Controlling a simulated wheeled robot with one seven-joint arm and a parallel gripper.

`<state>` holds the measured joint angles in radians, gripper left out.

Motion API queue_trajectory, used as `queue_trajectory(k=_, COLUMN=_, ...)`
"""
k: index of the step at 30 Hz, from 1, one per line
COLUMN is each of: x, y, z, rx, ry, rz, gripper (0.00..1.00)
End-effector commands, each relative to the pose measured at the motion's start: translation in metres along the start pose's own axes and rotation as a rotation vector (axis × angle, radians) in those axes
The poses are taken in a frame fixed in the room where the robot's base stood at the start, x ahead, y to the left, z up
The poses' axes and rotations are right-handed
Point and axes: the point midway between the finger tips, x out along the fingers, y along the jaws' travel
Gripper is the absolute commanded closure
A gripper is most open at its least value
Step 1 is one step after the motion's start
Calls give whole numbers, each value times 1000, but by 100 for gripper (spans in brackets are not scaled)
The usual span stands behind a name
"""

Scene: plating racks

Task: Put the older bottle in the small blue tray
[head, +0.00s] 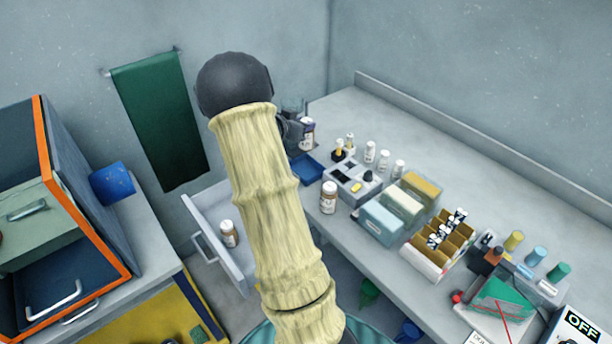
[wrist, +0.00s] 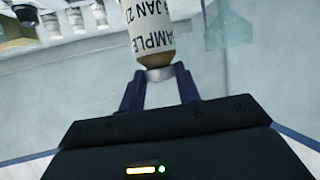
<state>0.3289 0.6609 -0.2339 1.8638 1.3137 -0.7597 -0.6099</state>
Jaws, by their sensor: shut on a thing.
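My gripper (wrist: 158,82) is shut on the neck of a brown bottle (wrist: 150,35) with a white label. The label is upside down in the wrist view and reads "SAMPLE" and "JAN 2", with the rest cut off. In the head view the held bottle (head: 308,134) shows just right of my arm, above the back of the counter. The small blue tray (head: 309,170) lies below it on the counter's left edge, partly hidden by my arm. Another brown bottle (head: 328,197) stands on the counter, its label too small to read.
A similar bottle (head: 229,234) is in the open drawer (head: 212,215). A grey rack (head: 352,181), small white bottles (head: 370,152), card boxes (head: 381,222) and a divided box (head: 428,262) crowd the counter right of the tray.

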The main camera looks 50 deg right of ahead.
Motion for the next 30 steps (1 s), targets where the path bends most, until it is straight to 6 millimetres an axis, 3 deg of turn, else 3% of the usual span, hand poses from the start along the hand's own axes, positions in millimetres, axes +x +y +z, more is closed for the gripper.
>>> queue_trajectory(k=8, x=3, y=1, z=4, rx=0, ry=-1, rz=3, gripper=100)
queue_trajectory(k=18, x=23, y=1, z=54, rx=-2, ry=-1, rz=2, gripper=100)
queue_trajectory(k=30, x=21, y=-4, z=62, rx=-5, ry=0, rz=-8, gripper=100)
